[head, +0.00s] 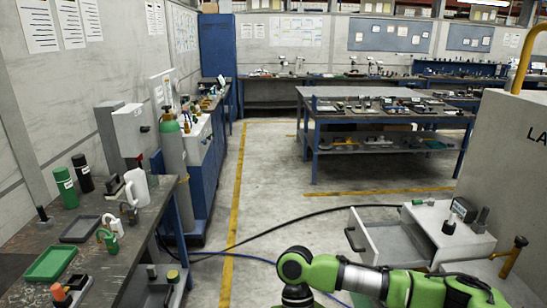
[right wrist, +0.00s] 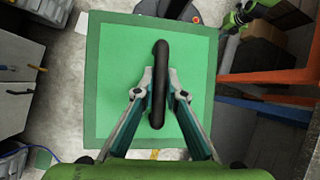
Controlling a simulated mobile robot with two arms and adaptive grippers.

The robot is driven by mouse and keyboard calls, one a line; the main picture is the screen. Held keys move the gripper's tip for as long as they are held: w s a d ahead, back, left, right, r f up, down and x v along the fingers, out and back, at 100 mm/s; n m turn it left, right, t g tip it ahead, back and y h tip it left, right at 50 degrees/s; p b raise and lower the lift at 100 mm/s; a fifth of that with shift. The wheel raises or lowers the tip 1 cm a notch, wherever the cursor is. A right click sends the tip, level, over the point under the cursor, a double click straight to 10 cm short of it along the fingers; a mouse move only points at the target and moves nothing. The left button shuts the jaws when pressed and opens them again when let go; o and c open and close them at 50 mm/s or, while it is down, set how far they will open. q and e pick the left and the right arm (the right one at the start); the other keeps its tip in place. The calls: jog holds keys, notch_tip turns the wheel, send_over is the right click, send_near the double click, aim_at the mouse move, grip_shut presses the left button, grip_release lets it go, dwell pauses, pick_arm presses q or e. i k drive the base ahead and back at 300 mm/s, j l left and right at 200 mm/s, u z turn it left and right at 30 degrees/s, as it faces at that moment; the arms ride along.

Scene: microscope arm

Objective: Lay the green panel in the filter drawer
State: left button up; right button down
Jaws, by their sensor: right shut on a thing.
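The green panel (right wrist: 115,75) is a flat square with a darker green border and a long black bar handle (right wrist: 160,60) in its middle. It fills the centre of the right wrist view. My right gripper (right wrist: 159,88) is shut on the handle, one finger on each side. The panel is not visible in the head view. An open grey drawer (head: 366,236) with a dark front handle sticks out of a low white cabinet (head: 458,250) at the right of the head view. Its visible floor looks empty. My left gripper is not in view.
My green arm crosses the lower right, in front of the cabinet. Small devices (head: 462,211) stand on the cabinet top. A left bench holds a green tray (head: 50,263) and bottles. Cables (head: 300,215) lie on the floor. A blue bench (head: 390,112) stands behind.

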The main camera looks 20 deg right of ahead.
aim_at(389, 245)
jog(key=i+l+z, duration=0.2)
jog(key=i+z, duration=0.15)
jog(key=i, duration=0.15)
jog(key=i+z, duration=0.35)
jog(key=i, duration=0.15)
jog(key=i+z, duration=0.35)
jog(key=i, duration=0.2)
jog(key=i+j+z, duration=0.15)
jog(key=i+z, duration=0.3)
jog(key=i+j+z, duration=0.2)
jog(key=z, duration=0.25)
jog(key=i+j+z, duration=0.5)
jog(key=j+z, duration=0.35)
jog(key=i+j+z, duration=0.15)
jog(key=j+z, duration=0.2)
jog(key=j, duration=0.2)
